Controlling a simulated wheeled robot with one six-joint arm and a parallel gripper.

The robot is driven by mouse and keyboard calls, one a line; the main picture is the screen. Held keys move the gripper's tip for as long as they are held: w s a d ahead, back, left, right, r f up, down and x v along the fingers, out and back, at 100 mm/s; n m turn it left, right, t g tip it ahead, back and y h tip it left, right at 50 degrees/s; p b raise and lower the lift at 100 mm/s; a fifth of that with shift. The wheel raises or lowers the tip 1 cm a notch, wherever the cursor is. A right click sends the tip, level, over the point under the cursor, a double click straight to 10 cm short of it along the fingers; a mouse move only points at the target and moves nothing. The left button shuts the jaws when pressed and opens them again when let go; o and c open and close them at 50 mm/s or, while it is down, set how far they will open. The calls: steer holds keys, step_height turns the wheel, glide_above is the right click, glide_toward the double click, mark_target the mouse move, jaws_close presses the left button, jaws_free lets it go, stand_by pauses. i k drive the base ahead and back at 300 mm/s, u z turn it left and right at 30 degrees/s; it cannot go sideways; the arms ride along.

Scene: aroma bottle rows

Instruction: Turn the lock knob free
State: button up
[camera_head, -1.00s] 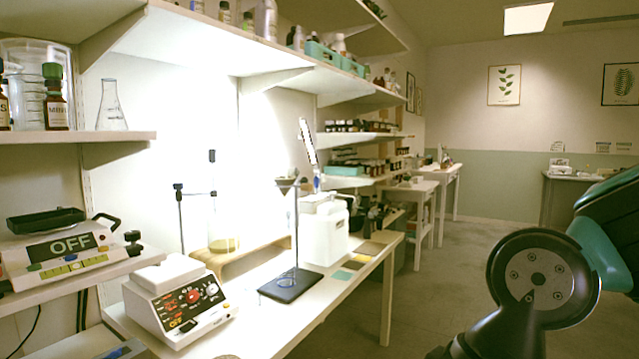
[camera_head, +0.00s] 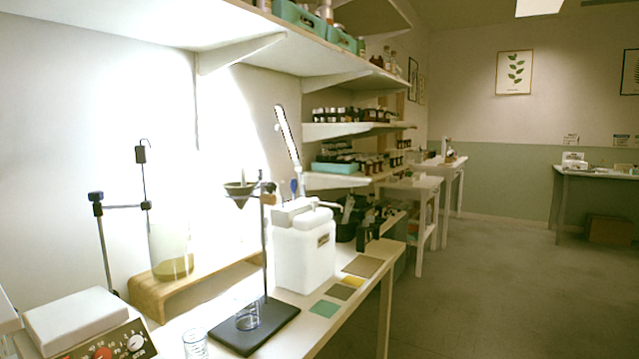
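I cannot make out for sure which part is the lock knob. A white hotplate-like device (camera_head: 90,315) at the lower left has a red knob (camera_head: 103,354) and a white knob (camera_head: 135,343) on its dark panel, cut by the lower edge. A ring stand (camera_head: 266,265) on a dark base holds a funnel (camera_head: 241,189), with a small brown clamp part (camera_head: 268,199) on its rod. A second stand (camera_head: 103,245) at the left has a dark blue clamp (camera_head: 97,197). My gripper is not in view.
A white jug (camera_head: 305,255) stands behind the ring stand. A wooden riser (camera_head: 190,285) bears a glass vessel (camera_head: 171,250). A small beaker (camera_head: 196,344) stands near the front. Shelves (camera_head: 225,30) overhang the bench. The floor (camera_head: 470,300) at the right is clear.

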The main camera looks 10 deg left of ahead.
mark_target(270, 186)
steer(key=u, duration=0.1)
steer(key=i, duration=0.7)
steer(key=u, duration=0.7)
steer(key=i, duration=0.45)
steer(key=u, duration=0.4)
